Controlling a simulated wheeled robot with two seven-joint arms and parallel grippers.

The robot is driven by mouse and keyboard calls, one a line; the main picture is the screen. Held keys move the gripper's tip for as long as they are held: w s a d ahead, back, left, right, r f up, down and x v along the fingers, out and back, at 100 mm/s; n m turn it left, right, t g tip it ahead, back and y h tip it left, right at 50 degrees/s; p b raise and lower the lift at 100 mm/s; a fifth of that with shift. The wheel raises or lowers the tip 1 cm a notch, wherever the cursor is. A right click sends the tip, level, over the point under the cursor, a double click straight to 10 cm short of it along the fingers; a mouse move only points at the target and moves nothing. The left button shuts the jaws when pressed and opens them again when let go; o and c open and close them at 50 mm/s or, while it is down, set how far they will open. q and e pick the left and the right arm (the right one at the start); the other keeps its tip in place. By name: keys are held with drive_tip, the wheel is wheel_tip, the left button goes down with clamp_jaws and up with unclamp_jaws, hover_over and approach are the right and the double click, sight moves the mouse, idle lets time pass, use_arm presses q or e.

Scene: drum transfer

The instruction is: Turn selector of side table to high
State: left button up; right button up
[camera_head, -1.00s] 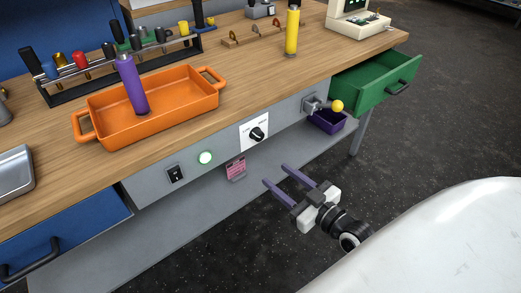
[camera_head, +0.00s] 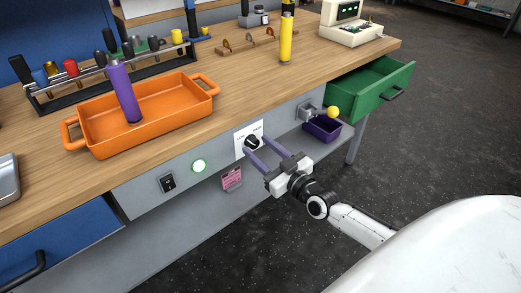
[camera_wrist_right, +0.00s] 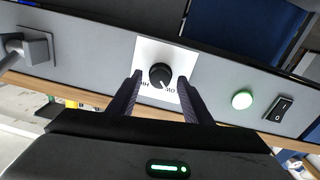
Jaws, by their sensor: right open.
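The selector is a black round knob (camera_head: 252,143) on a white labelled plate (camera_head: 240,152) on the table's grey front panel. It also shows in the right wrist view as a black knob (camera_wrist_right: 160,75) with a white pointer mark directed down and slightly right in that picture. My right gripper (camera_head: 264,150) is open and empty in front of the panel. Its two purple-dark fingers (camera_wrist_right: 158,95) reach toward the knob, one on each side of it in the wrist view; I cannot tell whether they touch it. My left gripper is not in view.
A lit green button (camera_head: 199,166) and a black rocker switch (camera_head: 167,182) sit left of the knob. A yellow ball (camera_head: 333,112) on a grey mount and a purple bin (camera_head: 322,128) are to the right. An open green drawer (camera_head: 375,88) juts out farther right.

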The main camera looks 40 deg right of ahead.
drive_tip(key=shift+c, duration=0.4)
drive_tip(key=c, duration=1)
